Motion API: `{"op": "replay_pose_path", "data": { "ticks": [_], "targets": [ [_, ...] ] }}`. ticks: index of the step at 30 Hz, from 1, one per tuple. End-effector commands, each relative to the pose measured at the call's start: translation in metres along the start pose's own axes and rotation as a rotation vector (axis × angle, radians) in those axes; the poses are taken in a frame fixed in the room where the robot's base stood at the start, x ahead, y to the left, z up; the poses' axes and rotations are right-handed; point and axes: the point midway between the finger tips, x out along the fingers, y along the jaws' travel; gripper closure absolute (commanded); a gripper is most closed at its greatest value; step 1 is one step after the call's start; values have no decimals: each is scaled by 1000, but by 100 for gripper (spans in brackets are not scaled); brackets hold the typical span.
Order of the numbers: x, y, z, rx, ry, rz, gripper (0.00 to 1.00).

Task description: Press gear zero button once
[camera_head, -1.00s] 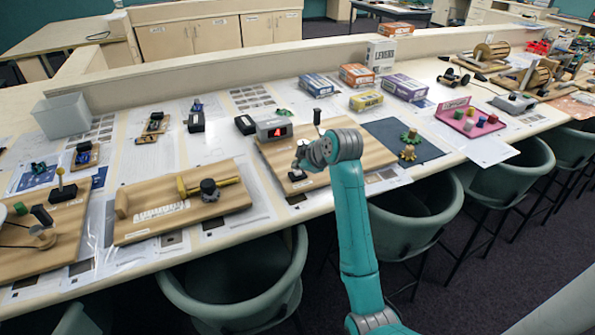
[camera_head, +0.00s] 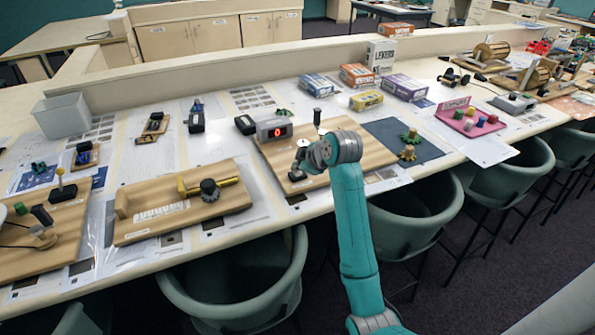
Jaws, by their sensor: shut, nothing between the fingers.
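A wooden board (camera_head: 368,158) on the long table carries a grey box with a red digit display (camera_head: 273,130), which reads 0. A small dark button block (camera_head: 297,176) sits at the board's front left. My gripper (camera_head: 298,168) is shut and empty, pointing down just above this block. Whether its tips touch the button is too small to tell. A black upright lever (camera_head: 317,116) stands at the board's back. My teal arm and wrist hide part of the board's middle.
Another wooden board (camera_head: 150,232) with a brass cylinder and black knob lies to the left. A dark mat (camera_head: 385,130) with green and tan gears lies to the right. Several boxes (camera_head: 366,100) stand behind. Green chairs (camera_head: 240,285) line the front edge.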

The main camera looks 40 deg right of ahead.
Motion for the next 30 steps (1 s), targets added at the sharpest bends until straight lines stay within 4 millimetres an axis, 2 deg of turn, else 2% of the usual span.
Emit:
{"op": "replay_pose_path", "data": {
  "ticks": [10, 22, 30],
  "targets": [
    [-10, 8, -8, 0, 1, 1, 100],
    [-12, 9, -9, 0, 0, 1, 100],
    [-27, 20, -20, -1, 1, 1, 100]
  ]
}}
